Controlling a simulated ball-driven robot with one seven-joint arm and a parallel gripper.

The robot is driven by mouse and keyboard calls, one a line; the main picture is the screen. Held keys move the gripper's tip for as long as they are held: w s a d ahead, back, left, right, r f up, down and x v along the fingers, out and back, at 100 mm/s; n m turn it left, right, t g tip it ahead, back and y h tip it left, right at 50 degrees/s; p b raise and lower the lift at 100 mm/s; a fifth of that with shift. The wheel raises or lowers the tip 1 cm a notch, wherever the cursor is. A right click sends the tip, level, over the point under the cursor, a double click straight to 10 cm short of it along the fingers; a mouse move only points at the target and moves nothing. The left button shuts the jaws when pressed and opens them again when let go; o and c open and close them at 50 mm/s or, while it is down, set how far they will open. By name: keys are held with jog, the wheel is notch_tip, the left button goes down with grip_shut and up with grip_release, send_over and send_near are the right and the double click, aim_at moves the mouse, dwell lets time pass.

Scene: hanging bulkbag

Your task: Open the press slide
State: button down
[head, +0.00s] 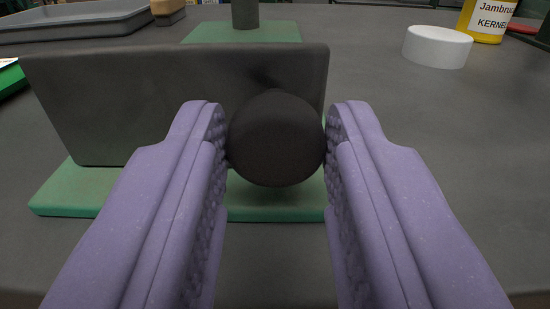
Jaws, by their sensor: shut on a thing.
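My gripper (276,142) has two purple fingers with bumpy inner pads. They are shut on a round black knob (277,140), one finger on each side. Behind the knob is the dark grey upright plate of the press slide (140,110), which stands over a green base (85,190). A dark post (245,14) rises from the green base behind the plate. The knob hides part of the plate's right side, and the fingers hide part of the base.
A white round lid or puck (437,47) lies at the right back. Behind it stands a yellow labelled bottle (486,18). A grey tray (75,22) and a wooden-topped brush-like item (168,10) are at the back left.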

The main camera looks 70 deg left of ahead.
jog(key=v, duration=0.6)
jog(key=c, duration=0.8)
grip_release()
jog(key=p+v, duration=0.2)
jog(key=v, duration=0.5)
jog(key=shift+s+d, duration=0.2)
jog(key=shift+d, duration=0.15)
